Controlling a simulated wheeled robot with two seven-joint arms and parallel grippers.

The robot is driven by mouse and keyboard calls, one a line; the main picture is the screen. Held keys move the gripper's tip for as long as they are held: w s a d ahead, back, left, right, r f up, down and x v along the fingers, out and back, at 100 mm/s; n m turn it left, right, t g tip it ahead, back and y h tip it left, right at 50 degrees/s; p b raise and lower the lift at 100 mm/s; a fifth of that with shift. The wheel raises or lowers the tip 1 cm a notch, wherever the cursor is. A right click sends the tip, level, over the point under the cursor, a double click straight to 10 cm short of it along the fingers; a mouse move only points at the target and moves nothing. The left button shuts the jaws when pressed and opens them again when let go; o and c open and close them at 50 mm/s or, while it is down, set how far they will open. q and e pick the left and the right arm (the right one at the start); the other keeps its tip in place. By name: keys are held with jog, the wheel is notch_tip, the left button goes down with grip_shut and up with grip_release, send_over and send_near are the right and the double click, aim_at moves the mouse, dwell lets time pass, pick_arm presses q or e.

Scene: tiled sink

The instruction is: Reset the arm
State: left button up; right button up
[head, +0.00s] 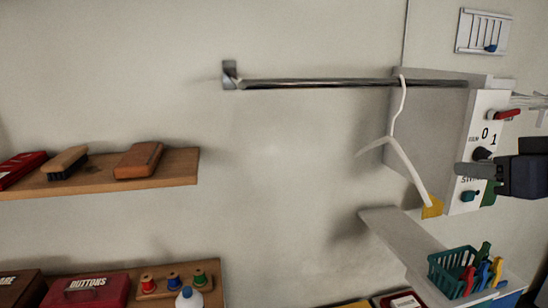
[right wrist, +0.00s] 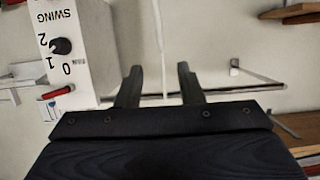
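My right gripper (head: 462,170) comes in from the right edge of the head view, in front of the white control box (head: 462,205). In the right wrist view the right gripper (right wrist: 159,69) has its two dark fingers apart, with nothing held between them. A white hanger (head: 403,152) hangs on the metal rail to its left, with a yellow piece at its lower end. In the right wrist view a thin white part of the hanger (right wrist: 162,45) shows behind the gap between the fingers. My left gripper is in neither view.
The metal rail (head: 320,84) runs from a wall bracket to the box. The box has a dark knob (right wrist: 61,46) and a red lever (head: 506,114). Below are a teal basket (head: 437,277) with coloured pegs and a grey shelf. A wooden shelf (head: 180,168) holds brushes at left.

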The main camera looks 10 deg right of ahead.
jog(key=s+a+f+m+g+y, duration=0.1)
jog(key=s+a+f+g, duration=0.2)
jog(key=f, duration=0.8)
jog(key=s+a+f+g, duration=0.3)
jog(key=a+f, duration=0.4)
jog(key=f, duration=0.5)
jog(key=s+a+f+m+g+y, duration=0.1)
jog(key=s+a+f, duration=0.4)
jog(key=f, duration=0.7)
jog(key=shift+s+a+m+g+y, duration=0.3)
jog(key=shift+a+g, duration=0.2)
jog(key=shift+g, duration=0.4)
